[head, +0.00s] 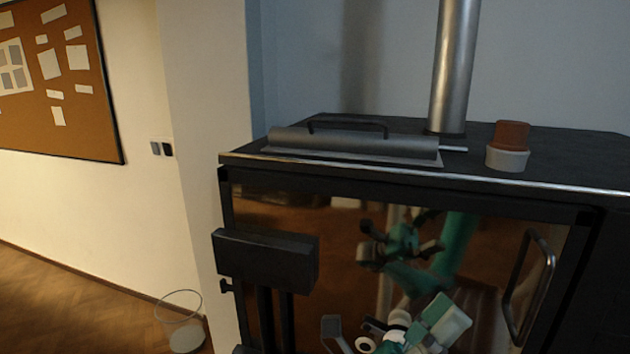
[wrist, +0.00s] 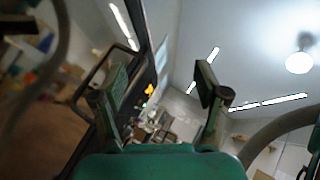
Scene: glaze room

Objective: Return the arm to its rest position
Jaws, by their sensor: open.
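My gripper (wrist: 158,88) shows in the wrist view with its two dark fingers well apart and nothing between them. It is open and points up towards the room and ceiling. In the head view, part of my green, white and grey arm (head: 440,320) shows at the bottom edge, in front of the dark cabinet's glass door. A dimmer green arm shape higher in the glass looks like its reflection. The door's curved handle (head: 528,290) is to the right of my arm in the head view. A similar dark handle (wrist: 95,75) shows beside the left finger in the wrist view; contact cannot be told.
The dark cabinet (head: 590,178) fills the right. A wire-rimmed bin (head: 185,335) stands at the lower left. Floor there is open.

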